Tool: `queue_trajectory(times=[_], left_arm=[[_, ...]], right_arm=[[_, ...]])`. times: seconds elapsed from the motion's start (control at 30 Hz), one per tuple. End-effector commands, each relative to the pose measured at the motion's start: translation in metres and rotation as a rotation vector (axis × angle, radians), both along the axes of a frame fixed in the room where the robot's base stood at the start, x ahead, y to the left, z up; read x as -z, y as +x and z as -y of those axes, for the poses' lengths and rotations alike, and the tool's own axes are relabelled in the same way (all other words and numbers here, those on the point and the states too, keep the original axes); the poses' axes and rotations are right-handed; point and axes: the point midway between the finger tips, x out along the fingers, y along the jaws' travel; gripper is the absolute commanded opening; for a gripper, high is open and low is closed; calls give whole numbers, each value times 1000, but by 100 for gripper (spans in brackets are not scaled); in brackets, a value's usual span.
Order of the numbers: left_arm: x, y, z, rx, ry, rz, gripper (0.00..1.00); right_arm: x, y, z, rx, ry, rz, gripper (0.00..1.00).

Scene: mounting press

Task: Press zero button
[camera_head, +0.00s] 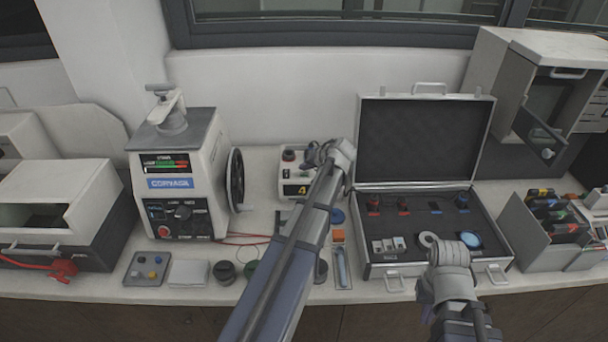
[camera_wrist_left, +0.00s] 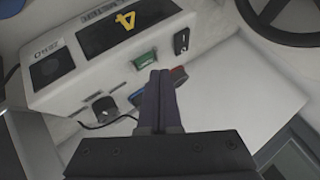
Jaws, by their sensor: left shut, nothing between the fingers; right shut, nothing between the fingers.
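The white control unit (camera_head: 295,178) with a yellow "4" display stands on the bench in the head view. In the left wrist view the same unit (camera_wrist_left: 95,50) fills the upper left. It has a green rectangular button (camera_wrist_left: 145,60), a black rocker switch (camera_wrist_left: 181,41) and a black knob (camera_wrist_left: 104,108). A red part (camera_wrist_left: 178,76) and a blue part show beside my left fingertips, partly hidden by them. My left gripper (camera_head: 318,154) is shut and empty over the unit; its fingers (camera_wrist_left: 160,80) end close to the green button. I cannot tell whether they touch. My right gripper (camera_head: 450,250) is over the open case, fingers hard to make out.
The open case (camera_head: 425,185) with foam and small parts stands right of the unit. The mounting press (camera_head: 178,180) with a handwheel is left of it. Red cables (camera_head: 245,238), small pots and a sorting bin (camera_head: 545,235) also crowd the bench.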

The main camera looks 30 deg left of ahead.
Motion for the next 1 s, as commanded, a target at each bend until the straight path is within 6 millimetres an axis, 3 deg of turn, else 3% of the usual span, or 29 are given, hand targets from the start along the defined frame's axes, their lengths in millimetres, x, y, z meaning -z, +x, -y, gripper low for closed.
queue_trajectory(times=[1.0], left_arm=[[12, 0, 0, 0, 0, 0, 0]], right_arm=[[12, 0, 0, 0, 0, 0, 0]])
